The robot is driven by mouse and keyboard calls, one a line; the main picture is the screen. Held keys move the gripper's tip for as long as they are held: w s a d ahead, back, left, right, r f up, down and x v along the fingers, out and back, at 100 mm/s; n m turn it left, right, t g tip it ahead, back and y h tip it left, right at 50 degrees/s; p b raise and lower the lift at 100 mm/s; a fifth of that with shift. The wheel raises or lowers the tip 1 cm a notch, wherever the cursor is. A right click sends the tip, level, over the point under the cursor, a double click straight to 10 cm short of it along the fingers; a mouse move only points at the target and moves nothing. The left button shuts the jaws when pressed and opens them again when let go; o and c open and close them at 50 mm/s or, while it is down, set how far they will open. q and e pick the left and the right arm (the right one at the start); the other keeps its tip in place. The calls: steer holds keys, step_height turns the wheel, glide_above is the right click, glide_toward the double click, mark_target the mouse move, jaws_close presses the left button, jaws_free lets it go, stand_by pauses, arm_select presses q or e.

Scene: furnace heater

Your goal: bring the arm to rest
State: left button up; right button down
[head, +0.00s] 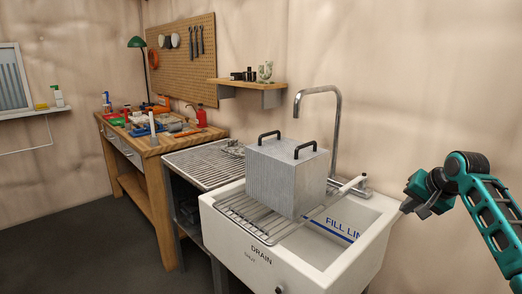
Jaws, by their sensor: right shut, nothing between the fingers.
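My right gripper (412,209) is at the right side of the head view, beside the right rim of the white sink (228,232). It is shut and empty, with its dark fingers pointing down and left. It appears apart from the sink and the tap. A grey ribbed metal block (282,178) with two black handles stands on a wire rack (244,218) over the left part of the sink. My left gripper does not show in this view.
A curved metal tap (338,120) rises behind the block. A slatted metal drainer (195,168) adjoins the sink. A wooden workbench (160,150) with tools and bottles stands to the left. A small shelf (240,84) juts from the wall. Floor at lower left is clear.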

steer(key=s+a+f+n, duration=0.2)
steer(key=s+a+f, duration=0.25)
steer(key=f, duration=0.35)
steer(key=s+a+f+n+t, duration=0.1)
steer(key=s+a+f+n, duration=0.15)
steer(key=s+f, duration=0.4)
steer(key=s+a+f+n, duration=0.1)
steer(key=s+a+f, duration=0.3)
steer(key=f, duration=0.5)
steer(key=s+a+f+n+t, duration=0.1)
steer(key=s+a, duration=0.3)
steer(key=s, duration=0.5)
steer(key=s+a+f+n+t, duration=0.1)
steer(key=s+a+f+n, duration=0.1)
steer(key=s, duration=0.8)
steer(key=shift+s+a+n+t+y, duration=0.15)
steer(key=shift+a+n+t+y, duration=0.3)
steer(key=shift+a, duration=0.65)
